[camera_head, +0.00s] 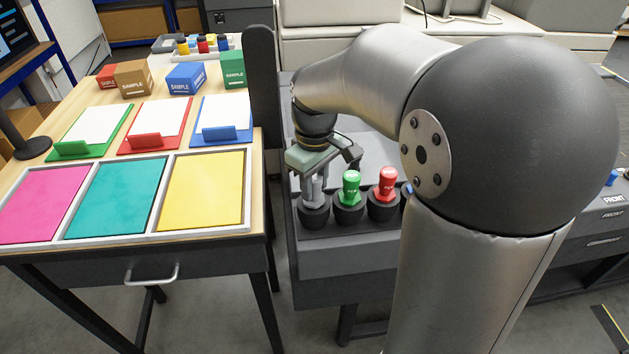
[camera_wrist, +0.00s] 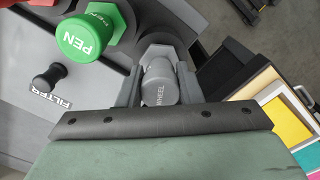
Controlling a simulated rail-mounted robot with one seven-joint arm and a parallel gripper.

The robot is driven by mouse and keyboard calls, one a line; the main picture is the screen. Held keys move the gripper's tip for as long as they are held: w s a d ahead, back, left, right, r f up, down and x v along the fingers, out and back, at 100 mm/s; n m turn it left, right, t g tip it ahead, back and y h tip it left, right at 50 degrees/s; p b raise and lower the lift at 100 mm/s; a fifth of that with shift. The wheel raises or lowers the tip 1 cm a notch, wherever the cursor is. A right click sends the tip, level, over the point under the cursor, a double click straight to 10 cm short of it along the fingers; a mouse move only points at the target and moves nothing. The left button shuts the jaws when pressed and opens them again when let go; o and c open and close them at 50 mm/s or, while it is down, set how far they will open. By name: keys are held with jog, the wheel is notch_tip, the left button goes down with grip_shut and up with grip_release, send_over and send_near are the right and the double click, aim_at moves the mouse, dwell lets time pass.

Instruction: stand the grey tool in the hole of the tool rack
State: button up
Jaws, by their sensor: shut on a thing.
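The grey tool (camera_wrist: 160,88), its cap marked WHEEL, is between the two fingers of my gripper (camera_wrist: 159,90) in the wrist view. My gripper (camera_head: 314,185) is shut on it and points down over the leftmost holder (camera_head: 313,214) of the tool rack (camera_head: 345,258). The grey tool's lower part lines up with this holder's dark cup. The fingers hide much of the tool, so I cannot tell how deep it sits or whether it touches the bottom.
A green PEN tool (camera_head: 350,184) and a red tool (camera_head: 388,182) stand in neighbouring holders, close on the right. A black knob labelled FILTER (camera_wrist: 50,75) shows in the wrist view. A wooden table (camera_head: 250,150) with coloured panels and SAMPLE boxes stands left.

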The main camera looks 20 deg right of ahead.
jog(key=o, duration=1.1)
jog(key=shift+r, duration=0.15)
notch_tip(320, 180, up, 17)
jog(key=shift+r, duration=0.1)
